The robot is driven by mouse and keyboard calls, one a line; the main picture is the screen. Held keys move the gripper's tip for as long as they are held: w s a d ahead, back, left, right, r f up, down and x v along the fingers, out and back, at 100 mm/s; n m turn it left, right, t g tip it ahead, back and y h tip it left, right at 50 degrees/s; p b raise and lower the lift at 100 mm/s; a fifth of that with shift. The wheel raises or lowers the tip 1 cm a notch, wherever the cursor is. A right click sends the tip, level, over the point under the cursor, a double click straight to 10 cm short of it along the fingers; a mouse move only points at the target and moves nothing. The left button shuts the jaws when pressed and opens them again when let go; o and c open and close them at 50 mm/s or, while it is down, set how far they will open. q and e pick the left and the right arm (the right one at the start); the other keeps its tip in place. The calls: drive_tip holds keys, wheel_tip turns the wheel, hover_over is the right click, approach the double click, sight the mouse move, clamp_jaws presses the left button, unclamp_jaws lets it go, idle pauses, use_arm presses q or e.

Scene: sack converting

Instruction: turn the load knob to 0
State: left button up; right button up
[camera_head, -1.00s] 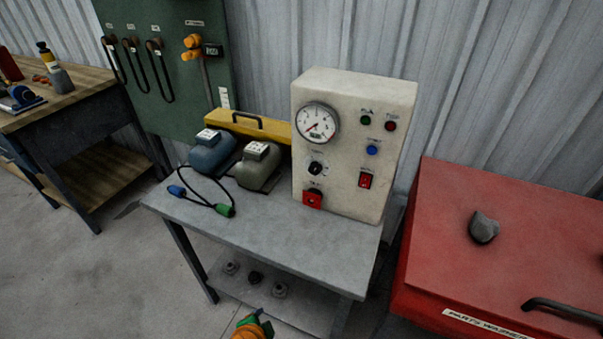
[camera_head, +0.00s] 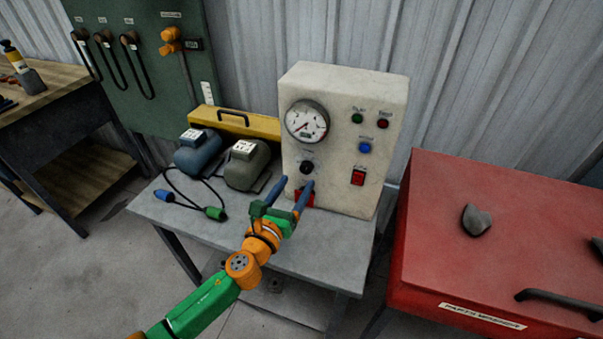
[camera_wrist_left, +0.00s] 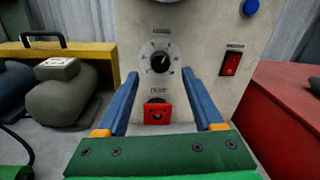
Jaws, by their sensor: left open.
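The load knob (camera_head: 307,167) is a black round knob on the front of the cream test panel (camera_head: 330,190), below the gauge. In the left wrist view the knob (camera_wrist_left: 158,62) sits in a ring of dial marks; its white pointer line tilts up and to the right. The label's text is too small to read. My left gripper (camera_head: 292,188) is open and empty in front of the panel. In the left wrist view its blue fingers (camera_wrist_left: 166,78) stand either side of the knob's line, short of the panel. My right gripper is not in view.
A red socket block (camera_wrist_left: 157,114) sits below the knob, and a red switch (camera_head: 358,177) is to its right. Two motors (camera_head: 246,167) and a cable with blue and green plugs (camera_head: 214,213) lie left on the grey table (camera_head: 330,255). A red parts washer (camera_head: 440,250) stands right.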

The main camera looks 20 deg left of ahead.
sight(305, 170)
use_arm(q)
drive_tip(key=w, duration=0.4)
drive_tip(key=shift+w+d, duration=0.3)
drive_tip(key=c, duration=0.3)
clamp_jaws()
